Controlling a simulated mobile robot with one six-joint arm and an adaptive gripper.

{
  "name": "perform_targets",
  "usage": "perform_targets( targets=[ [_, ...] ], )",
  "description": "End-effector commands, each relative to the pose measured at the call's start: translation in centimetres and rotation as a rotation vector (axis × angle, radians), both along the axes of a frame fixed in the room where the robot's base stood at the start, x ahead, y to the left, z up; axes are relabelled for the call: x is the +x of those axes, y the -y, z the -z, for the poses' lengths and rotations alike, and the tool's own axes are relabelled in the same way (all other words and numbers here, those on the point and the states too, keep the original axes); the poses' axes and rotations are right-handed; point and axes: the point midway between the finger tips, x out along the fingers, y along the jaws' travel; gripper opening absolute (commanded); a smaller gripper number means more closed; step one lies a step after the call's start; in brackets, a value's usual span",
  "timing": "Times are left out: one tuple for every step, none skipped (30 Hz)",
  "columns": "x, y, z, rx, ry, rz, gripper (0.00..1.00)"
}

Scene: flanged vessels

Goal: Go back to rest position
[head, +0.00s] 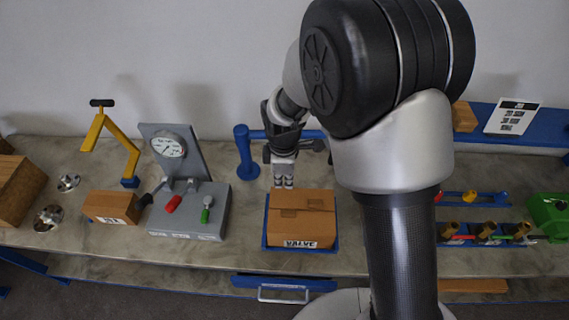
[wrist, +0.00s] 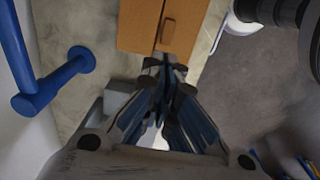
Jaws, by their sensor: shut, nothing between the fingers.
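My gripper (head: 284,181) points down in the head view, over the back part of a cardboard box (head: 305,222) labelled VALVE. The gripper is shut and empty. In the wrist view my gripper (wrist: 165,62) has its fingertips together near the edge of the box (wrist: 180,22). I cannot tell from these views whether the fingertips touch the box. My arm hides part of the bench to the right of the box.
A blue post (head: 246,152) stands behind the box. To the left are a grey gauge stand (head: 190,218), a yellow arm (head: 112,137) and a small brown box (head: 110,207). Brass valves (head: 486,231) and a green case (head: 548,214) are right. A drawer handle (head: 283,293) is in front.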

Motion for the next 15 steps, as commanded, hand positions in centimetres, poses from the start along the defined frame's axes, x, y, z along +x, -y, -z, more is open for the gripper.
perform_targets(
  targets=[
    [0.0,0.0,-0.1,0.000,0.000,0.000,0.00],
    [0.0,0.0,-0.1,0.000,-0.001,0.000,0.00],
    [0.0,0.0,-0.1,0.000,-0.001,0.000,0.00],
    [0.0,0.0,-0.1,0.000,-0.001,0.000,0.00],
    [0.0,0.0,-0.1,0.000,-0.001,0.000,0.00],
    [0.0,0.0,-0.1,0.000,0.000,0.000,0.00],
    [0.0,0.0,-0.1,0.000,0.000,0.002,0.00],
    [0.0,0.1,-0.2,0.001,0.002,0.008,0.00],
    [0.0,0.3,-0.4,0.004,0.006,0.022,0.00],
    [-0.1,0.5,-0.6,0.006,0.011,0.040,0.00],
    [-0.1,0.8,-1.0,0.009,0.017,0.063,0.00],
    [-0.3,1.3,-1.5,0.016,0.030,0.103,0.00],
    [-0.5,1.8,-2.0,0.022,0.039,0.141,0.00],
    [-0.8,2.4,-2.5,0.028,0.048,0.184,0.00],
    [-1.2,3.2,-3.3,0.039,0.065,0.248,0.00]
  ],
)
